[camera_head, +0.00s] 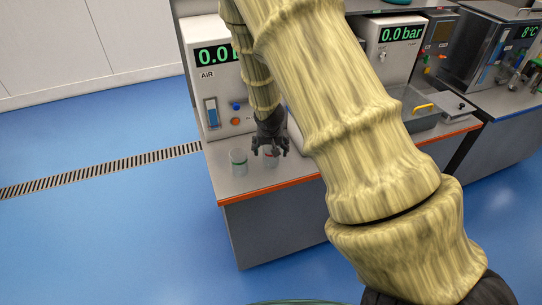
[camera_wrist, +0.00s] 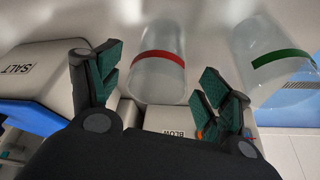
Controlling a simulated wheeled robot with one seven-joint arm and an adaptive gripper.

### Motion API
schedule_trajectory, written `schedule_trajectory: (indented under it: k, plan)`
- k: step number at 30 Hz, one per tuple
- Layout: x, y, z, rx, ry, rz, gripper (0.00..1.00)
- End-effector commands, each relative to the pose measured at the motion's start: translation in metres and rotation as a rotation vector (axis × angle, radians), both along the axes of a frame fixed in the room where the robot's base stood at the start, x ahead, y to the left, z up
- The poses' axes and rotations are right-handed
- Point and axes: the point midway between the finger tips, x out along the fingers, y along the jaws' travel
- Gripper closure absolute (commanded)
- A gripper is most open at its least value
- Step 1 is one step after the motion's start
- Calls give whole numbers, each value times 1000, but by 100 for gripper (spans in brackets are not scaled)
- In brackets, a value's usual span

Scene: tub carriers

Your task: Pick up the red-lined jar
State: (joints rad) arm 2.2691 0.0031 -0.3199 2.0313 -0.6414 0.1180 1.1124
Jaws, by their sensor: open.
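The red-lined jar (camera_wrist: 158,82) is clear with a red band, and in the wrist view it lies between the two fingers, beyond their tips. In the head view only a small part of the red-lined jar (camera_head: 271,161) shows below my gripper (camera_head: 270,150). My gripper also shows in the wrist view (camera_wrist: 160,78), with its fingers spread to either side of the jar. No finger clearly touches it. A similar clear jar with a green band (camera_head: 238,163) stands just to its left; it also shows at the right of the wrist view (camera_wrist: 268,85).
The jars stand on a grey bench (camera_head: 235,188) with an orange front edge. A white AIR unit (camera_head: 212,95) stands behind them. In the wrist view a box marked SALT (camera_wrist: 35,80) is at the left and one marked BLOW (camera_wrist: 170,120) is below the red-lined jar.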

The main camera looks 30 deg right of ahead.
Motion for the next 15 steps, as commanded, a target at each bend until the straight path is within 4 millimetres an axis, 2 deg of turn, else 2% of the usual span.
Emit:
schedule_trajectory:
  k: [15]
  plan:
    - [7, -6, -38, -1, 0, 2, 22]
